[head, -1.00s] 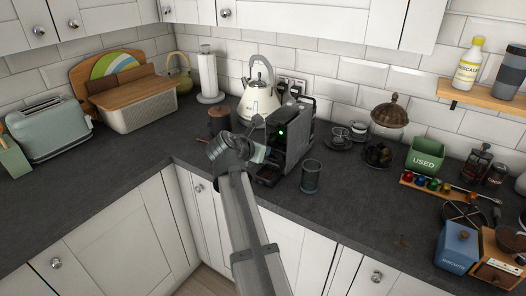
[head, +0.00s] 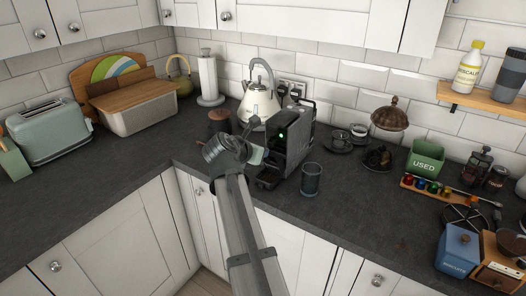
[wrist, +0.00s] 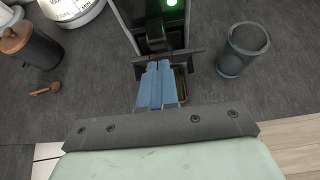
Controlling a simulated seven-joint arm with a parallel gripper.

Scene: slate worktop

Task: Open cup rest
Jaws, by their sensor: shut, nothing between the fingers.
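The coffee machine (head: 293,138) is dark with a lit green button and stands on the worktop. In the wrist view its front (wrist: 187,22) rises at the top, with a dark spout above my fingertips. A thin dark plate (wrist: 192,59), which looks like the cup rest, crosses the machine's front just beyond my fingers. The fingers hide its middle, and I cannot tell whether they touch it. A drip tray (wrist: 181,84) shows partly beside them. My gripper (wrist: 156,66) has its blue fingers shut and empty. In the head view my gripper (head: 260,157) is at the machine's front left.
A dark glass cup (head: 311,179) stands just right of the machine, also seen in the wrist view (wrist: 243,50). A kettle (head: 260,103) and a brown-lidded canister (head: 219,122) stand behind and left.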

